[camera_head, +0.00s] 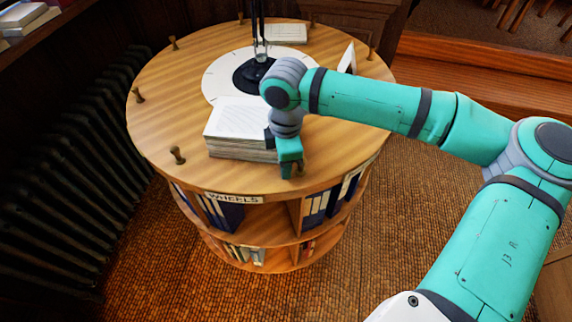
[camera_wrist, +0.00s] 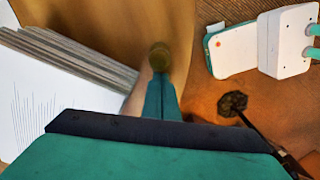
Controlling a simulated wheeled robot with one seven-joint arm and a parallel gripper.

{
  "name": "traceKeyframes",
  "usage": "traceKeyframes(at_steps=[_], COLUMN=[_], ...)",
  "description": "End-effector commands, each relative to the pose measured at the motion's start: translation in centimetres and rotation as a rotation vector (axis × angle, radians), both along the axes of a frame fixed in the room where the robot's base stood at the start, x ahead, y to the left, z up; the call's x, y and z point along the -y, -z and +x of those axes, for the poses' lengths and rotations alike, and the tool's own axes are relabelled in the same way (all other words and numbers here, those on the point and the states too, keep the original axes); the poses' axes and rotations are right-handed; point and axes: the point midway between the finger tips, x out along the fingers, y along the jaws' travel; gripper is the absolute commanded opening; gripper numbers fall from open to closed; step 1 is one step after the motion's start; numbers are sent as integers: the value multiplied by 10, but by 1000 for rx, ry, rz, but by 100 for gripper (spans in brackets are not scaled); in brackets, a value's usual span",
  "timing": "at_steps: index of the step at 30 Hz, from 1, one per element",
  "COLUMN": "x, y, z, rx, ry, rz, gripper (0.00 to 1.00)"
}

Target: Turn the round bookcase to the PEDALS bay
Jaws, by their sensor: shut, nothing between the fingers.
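The round wooden bookcase (camera_head: 170,110) stands in the middle of the head view, with short upright pegs such as this peg (camera_head: 177,155) around its top edge. A WHEELS label (camera_head: 234,198) is on the rim facing me, above a bay of blue binders. No PEDALS label is readable. My gripper (camera_head: 291,172) is down at the near right edge of the top, fingers shut and empty. In the wrist view a peg's round head (camera_wrist: 159,56) shows right at the tips of my fingers (camera_wrist: 162,92); I cannot tell whether they touch.
A paper stack (camera_head: 240,125) lies just left of my gripper. A black lamp (camera_head: 255,75) stands on a white disc mid-top, with a small book (camera_head: 286,34) behind. A dark radiator (camera_head: 70,160) is close on the left. Woven floor (camera_head: 400,200) is open at right.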

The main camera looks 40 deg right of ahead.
Motion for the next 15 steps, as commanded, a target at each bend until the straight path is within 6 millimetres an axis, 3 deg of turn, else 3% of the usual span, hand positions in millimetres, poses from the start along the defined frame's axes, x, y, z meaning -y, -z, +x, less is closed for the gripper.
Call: traceKeyframes(at_steps=[7,15], x=[5,31], y=[0,0], z=[-2,-13], rx=[0,0], ry=[-3,-32], rz=[1,0], gripper=[0,0])
